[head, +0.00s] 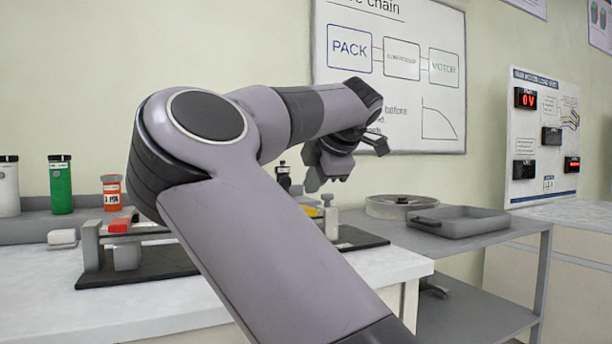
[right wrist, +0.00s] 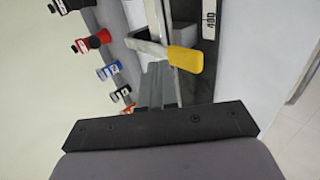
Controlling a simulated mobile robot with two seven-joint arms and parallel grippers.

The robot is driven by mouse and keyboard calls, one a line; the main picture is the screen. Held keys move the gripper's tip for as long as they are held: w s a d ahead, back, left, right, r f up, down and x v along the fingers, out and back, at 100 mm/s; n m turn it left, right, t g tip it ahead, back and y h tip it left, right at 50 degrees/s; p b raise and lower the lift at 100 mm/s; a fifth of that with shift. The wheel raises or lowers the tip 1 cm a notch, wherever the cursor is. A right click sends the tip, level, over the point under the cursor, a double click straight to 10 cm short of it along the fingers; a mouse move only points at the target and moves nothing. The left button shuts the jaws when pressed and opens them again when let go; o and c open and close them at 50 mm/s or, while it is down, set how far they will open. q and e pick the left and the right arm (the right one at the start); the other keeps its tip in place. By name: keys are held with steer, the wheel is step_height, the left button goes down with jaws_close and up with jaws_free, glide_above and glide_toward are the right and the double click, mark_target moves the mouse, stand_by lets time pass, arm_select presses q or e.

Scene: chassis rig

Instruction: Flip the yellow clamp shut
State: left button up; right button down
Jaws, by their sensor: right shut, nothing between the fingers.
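The yellow clamp handle (right wrist: 185,59) shows in the right wrist view, joined to a pale metal bar (right wrist: 147,47) and sticking out to the right. In the head view my arm hides most of that area, and only a small yellow patch shows below the gripper. My right gripper (head: 328,172) is shut and empty, above the bench in the head view. In the right wrist view its fingers (right wrist: 157,80) point up the picture, close to the pale bar and just left of the yellow handle. I cannot tell whether they touch. My left gripper is not in view.
A red clamp handle (head: 119,225) stands on the dark fixture at left. Bottles, including a green one (head: 60,184) and a red-orange one (head: 111,193), stand behind. A grey tray (head: 458,223) lies on the side cart at right.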

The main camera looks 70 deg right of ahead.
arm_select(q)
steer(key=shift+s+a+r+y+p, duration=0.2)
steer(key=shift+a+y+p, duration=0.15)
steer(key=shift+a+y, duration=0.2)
arm_select(e)
steer(key=s+a+r, duration=0.4)
steer(key=s+a, duration=0.2)
steer(key=s, duration=0.1)
steer(key=shift+r, duration=0.3)
